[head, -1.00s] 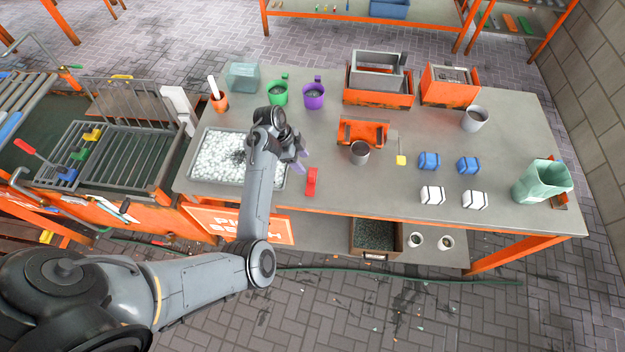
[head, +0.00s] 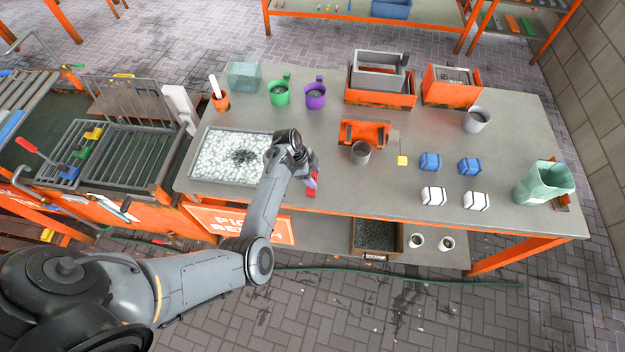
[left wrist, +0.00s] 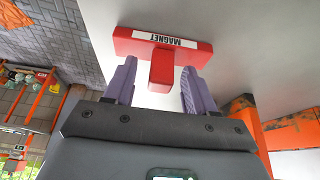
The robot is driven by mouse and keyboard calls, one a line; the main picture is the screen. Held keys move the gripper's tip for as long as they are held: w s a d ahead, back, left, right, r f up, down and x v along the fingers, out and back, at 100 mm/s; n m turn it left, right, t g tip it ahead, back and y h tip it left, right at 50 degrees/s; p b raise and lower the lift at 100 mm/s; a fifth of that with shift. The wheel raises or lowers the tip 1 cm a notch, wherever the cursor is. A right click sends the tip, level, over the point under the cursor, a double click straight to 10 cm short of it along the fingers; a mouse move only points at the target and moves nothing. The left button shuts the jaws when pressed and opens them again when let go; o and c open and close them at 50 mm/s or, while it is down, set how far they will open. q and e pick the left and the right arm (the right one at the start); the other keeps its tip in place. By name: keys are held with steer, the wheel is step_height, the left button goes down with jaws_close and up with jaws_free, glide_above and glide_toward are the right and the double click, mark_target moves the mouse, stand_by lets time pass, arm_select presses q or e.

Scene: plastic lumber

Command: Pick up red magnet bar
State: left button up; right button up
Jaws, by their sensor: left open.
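The red magnet bar (head: 312,184) lies on the grey table (head: 400,200) near its front edge, partly hidden by my left gripper in the head view. In the left wrist view the magnet bar (left wrist: 163,46) shows a white label reading MAGNET and a short red stem. My left gripper (head: 311,176) is open over the bar. Its two purple fingers (left wrist: 157,82) stand on either side of the stem, apart from it. My right gripper is not in view.
A tray of white pellets (head: 193,172) with a dark patch lies left of the gripper. Blue and white blocks lie farther right. The table's front edge is close.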

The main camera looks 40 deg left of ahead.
mark_target(313, 174)
arm_select(q)
steer(key=shift+c, duration=0.4)
jaws_close()
steer(key=shift+r+p, duration=0.7)
steer(key=shift+p, duration=0.1)
step_height(313, 174, up, 3)
steer(key=p, duration=0.3)
steer(key=s+d+r+p, duration=0.1)
steer(key=d+r+p, duration=0.5)
steer(key=d+p, duration=0.5)
steer(key=shift+s+d+r+p, duration=0.2)
steer(key=shift+d+r+p, duration=0.1)
steer(key=shift+p, duration=0.1)
